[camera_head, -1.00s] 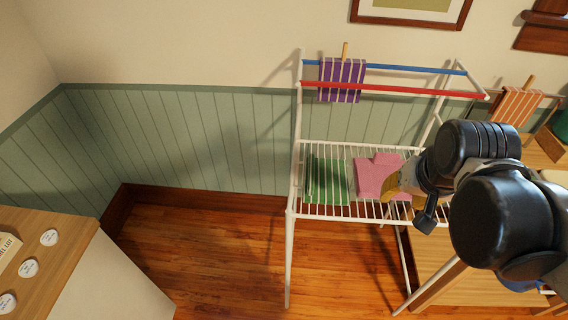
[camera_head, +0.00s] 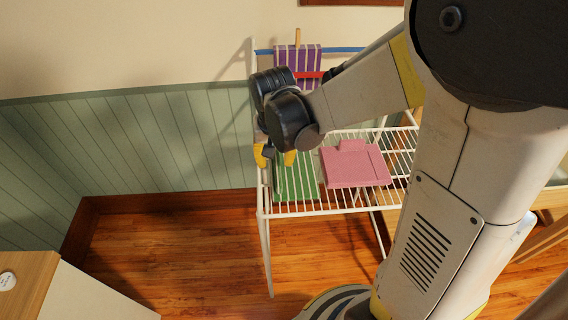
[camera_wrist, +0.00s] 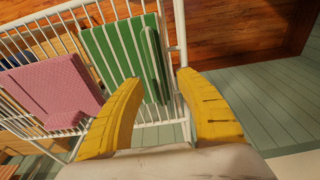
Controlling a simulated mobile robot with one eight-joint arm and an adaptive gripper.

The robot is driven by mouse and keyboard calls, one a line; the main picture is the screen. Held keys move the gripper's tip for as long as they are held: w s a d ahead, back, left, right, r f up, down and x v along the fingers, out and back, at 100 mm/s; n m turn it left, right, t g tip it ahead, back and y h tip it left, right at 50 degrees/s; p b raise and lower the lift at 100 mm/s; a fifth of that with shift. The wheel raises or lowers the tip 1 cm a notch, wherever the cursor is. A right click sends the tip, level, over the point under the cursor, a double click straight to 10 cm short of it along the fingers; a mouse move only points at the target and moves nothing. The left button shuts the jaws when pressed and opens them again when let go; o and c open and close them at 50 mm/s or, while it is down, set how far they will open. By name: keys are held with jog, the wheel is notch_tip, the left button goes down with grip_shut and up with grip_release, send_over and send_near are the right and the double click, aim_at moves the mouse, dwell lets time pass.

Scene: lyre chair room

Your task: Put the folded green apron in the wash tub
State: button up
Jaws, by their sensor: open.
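The folded green apron (camera_head: 298,184) with white stripes lies on the white wire shelf of the drying rack; my arm hides part of it. It also shows in the wrist view (camera_wrist: 122,52). My gripper (camera_head: 275,157) has yellow fingers and is over the apron's left end. In the wrist view my gripper (camera_wrist: 158,92) is open and empty, its fingers apart, with the apron's near edge and the rack's end rail beyond and between the tips. I cannot tell whether a finger touches the cloth. I see no wash tub.
A folded pink cloth (camera_head: 352,165) lies right of the apron on the shelf. A purple striped cloth (camera_head: 298,58) hangs with a peg on the upper rails. The rack's white frame (camera_head: 266,240) stands near the green panelled wall. A wooden-topped cabinet (camera_head: 28,272) is lower left.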

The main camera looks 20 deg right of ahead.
aim_at(278, 167)
jog(key=f+b, duration=0.1)
jog(key=f, duration=0.1)
jog(key=f+b, duration=0.1)
jog(key=f, duration=0.1)
jog(key=shift+w+d+f, duration=0.1)
jog(key=shift+d, duration=0.3)
jog(key=shift+w+f, duration=0.15)
jog(key=shift+f, duration=0.25)
jog(key=shift+r, duration=0.1)
grip_shut()
